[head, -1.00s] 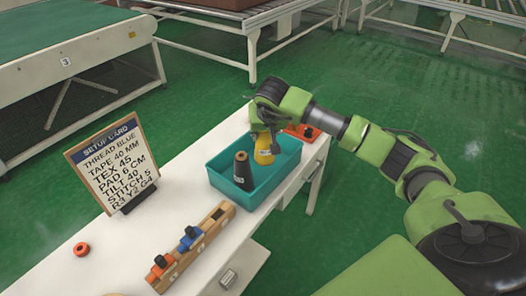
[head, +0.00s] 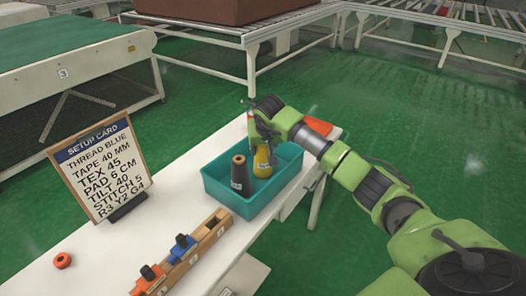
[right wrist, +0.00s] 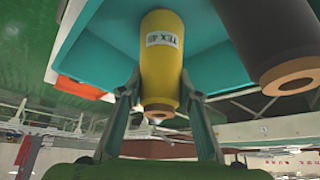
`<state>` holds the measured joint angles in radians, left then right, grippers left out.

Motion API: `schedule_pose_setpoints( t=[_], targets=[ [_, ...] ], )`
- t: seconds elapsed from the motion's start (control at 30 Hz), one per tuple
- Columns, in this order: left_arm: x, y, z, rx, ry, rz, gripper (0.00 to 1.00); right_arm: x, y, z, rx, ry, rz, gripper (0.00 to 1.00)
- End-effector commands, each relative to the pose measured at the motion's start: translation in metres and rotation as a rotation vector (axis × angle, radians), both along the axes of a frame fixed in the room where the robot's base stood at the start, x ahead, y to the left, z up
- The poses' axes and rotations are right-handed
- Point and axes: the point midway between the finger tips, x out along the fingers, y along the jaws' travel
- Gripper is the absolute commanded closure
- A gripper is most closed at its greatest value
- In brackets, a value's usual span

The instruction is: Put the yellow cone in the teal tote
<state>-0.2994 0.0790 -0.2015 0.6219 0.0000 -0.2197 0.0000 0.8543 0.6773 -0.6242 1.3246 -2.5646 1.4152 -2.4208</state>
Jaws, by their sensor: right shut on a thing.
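The yellow cone (head: 262,162) stands upright inside the teal tote (head: 248,207), in its back right part. My right gripper (head: 262,143) is shut on its upper part. In the right wrist view the two fingers (right wrist: 162,98) lie on either side of the yellow cone (right wrist: 160,65), which bears a white label beginning "TEX 4". I cannot tell if its base touches the tote floor. A dark grey cone (head: 240,174) stands in the tote, left of the yellow one. My left gripper is out of view.
A setup card (head: 100,165) stands on the white table (head: 120,255) left of the tote. A wooden rack (head: 205,240) with blue and orange pieces lies in front. An orange item (head: 319,126) is behind the tote's right side. An orange ring (head: 62,260) lies front left.

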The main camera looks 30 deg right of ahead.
Motion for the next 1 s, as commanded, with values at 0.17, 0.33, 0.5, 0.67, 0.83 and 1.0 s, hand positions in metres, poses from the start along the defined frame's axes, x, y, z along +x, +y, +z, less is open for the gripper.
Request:
schedule_pose_setpoints(
  t=[0.17, 0.33, 0.5, 0.67, 0.83, 1.0],
  targets=[
    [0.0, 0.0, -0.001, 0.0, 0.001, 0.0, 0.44, 0.0, 0.0, -0.002, 0.0, 0.0, -0.001, 0.61],
    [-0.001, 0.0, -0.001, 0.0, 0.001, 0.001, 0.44, 0.0, 0.0, -0.002, 0.0, 0.0, -0.001, 0.51],
    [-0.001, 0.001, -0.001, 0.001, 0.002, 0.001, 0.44, 0.0, 0.0, -0.001, 0.0, 0.0, 0.0, 0.51],
    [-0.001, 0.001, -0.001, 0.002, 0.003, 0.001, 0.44, -0.003, 0.001, 0.007, -0.001, -0.003, 0.0, 0.51],
    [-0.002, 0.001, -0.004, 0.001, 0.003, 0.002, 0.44, -0.016, 0.007, 0.034, -0.004, -0.006, 0.003, 0.51],
    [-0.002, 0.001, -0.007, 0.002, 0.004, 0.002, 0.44, -0.033, 0.014, 0.066, -0.004, -0.005, 0.0, 0.51]
  ],
)
